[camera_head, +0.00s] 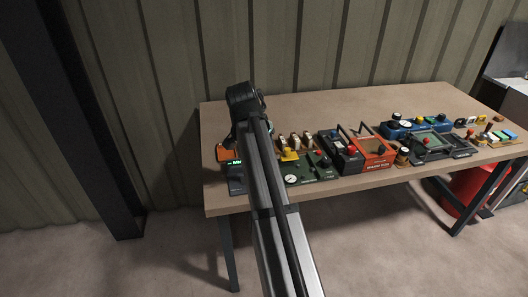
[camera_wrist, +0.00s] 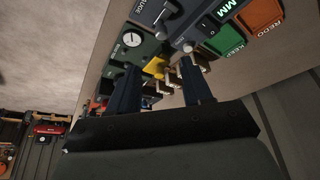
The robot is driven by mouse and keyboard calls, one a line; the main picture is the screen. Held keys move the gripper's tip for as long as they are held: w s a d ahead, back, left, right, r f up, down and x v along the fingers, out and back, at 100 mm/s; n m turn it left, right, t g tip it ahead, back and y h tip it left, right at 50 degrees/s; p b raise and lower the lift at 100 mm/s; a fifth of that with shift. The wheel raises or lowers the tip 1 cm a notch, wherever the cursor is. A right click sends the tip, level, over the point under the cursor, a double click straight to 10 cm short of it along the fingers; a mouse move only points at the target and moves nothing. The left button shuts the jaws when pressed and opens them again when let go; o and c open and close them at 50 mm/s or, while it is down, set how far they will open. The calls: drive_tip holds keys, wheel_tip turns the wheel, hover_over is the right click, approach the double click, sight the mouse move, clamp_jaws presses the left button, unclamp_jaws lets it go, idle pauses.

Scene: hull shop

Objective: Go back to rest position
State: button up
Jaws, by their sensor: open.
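My gripper (camera_wrist: 160,78) is open and empty in the wrist view, its two dark fingers apart and pointing toward the workbench devices. In the head view my arm reaches over the left part of the bench (camera_head: 300,105), its dark wrist joint bent down, and the fingers are mostly hidden behind the arm. Below the gripper are a green panel (camera_wrist: 137,52) with a round white dial, a grey unit (camera_wrist: 195,20) marked MM, a green KEEP tile (camera_wrist: 228,40) and an orange REDO tile (camera_wrist: 262,15). Small brass-coloured parts (camera_wrist: 190,70) show between the fingers.
An orange-and-black box (camera_head: 376,158) stands mid-bench, with a blue unit (camera_head: 405,127) and a dark framed tray (camera_head: 462,151) to its right. A red drum (camera_head: 465,188) is under the bench. The back of the bench is clear; a dark post (camera_head: 95,130) stands left.

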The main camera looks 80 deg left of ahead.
drive_tip(key=shift+s+d+r, duration=0.15)
drive_tip(key=shift+r, duration=0.35)
idle(0.4)
